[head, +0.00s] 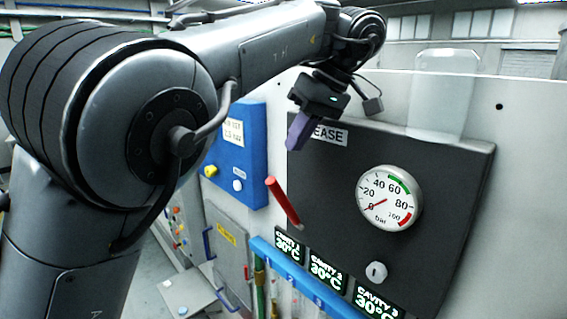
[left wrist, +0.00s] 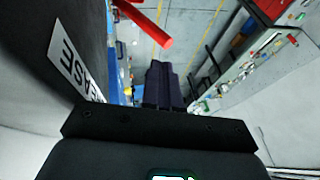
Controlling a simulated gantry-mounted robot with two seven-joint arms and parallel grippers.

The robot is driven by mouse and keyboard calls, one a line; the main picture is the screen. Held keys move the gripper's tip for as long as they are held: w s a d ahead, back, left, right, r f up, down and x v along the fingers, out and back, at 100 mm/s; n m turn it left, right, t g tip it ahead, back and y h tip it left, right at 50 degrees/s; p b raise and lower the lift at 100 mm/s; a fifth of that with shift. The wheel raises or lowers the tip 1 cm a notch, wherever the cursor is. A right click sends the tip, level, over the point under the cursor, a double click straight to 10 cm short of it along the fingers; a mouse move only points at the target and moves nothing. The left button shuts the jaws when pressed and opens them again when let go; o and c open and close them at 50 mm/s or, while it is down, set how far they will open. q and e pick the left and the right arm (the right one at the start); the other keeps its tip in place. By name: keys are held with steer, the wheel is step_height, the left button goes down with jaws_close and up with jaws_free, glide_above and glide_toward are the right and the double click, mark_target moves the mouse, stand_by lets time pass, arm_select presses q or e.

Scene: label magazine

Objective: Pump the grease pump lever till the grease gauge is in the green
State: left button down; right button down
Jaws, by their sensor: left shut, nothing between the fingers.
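The grease pump lever (head: 283,201) is a red handle that slants up and left from the dark grease panel (head: 330,180). It also shows as a red bar (left wrist: 145,24) in the left wrist view. The round grease gauge (head: 389,198) is on the same panel. Its red needle points low left, near 0, outside the green arc at the upper right. My left gripper (head: 295,147) is shut and empty, above the lever and apart from it, in front of the panel's upper left. Its closed fingers show in the left wrist view (left wrist: 160,72). My right gripper is out of view.
A blue box (head: 236,160) with a yellow and a white knob is left of the panel. Cavity displays (head: 328,273) and a blue rail (head: 300,283) run below. My left arm hides much of the left side.

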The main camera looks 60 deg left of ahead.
arm_select(q)
steer(key=shift+x, duration=3)
